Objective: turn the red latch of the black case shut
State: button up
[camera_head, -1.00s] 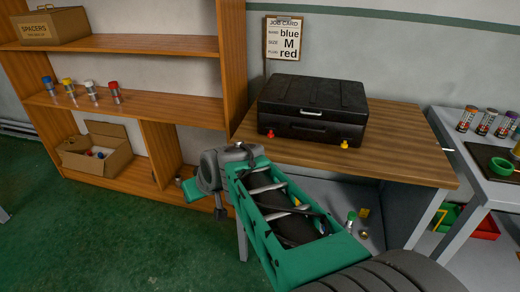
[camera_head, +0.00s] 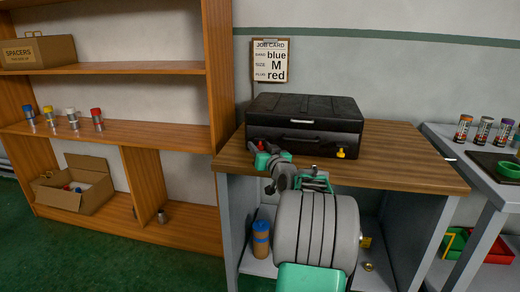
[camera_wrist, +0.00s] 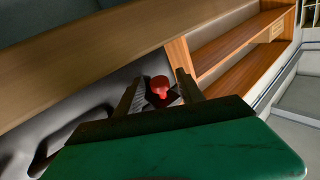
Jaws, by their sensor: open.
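The black case (camera_head: 305,115) lies closed on the wooden bench top. Its red latch (camera_head: 261,146) is at the left of the front face, and a yellow latch (camera_head: 341,153) is at the right. In the wrist view the red latch (camera_wrist: 160,84) shows as a rounded red knob between my two fingers. My gripper (camera_wrist: 160,92) is open, one finger on each side of the red latch; I cannot tell whether either finger touches it. In the head view my gripper (camera_head: 262,158) is at the case's front left corner and partly covers the red latch's surroundings.
The wooden bench top (camera_head: 400,170) is clear to the right of the case. A wooden shelf (camera_head: 150,135) stands close on the left. A job card (camera_head: 271,62) hangs behind. A grey table (camera_head: 440,140) with bottles stands at the right.

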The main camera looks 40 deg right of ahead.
jog(key=shift+w, duration=0.1)
jog(key=shift+c, duration=0.3)
grip_shut()
dwell(1.0)
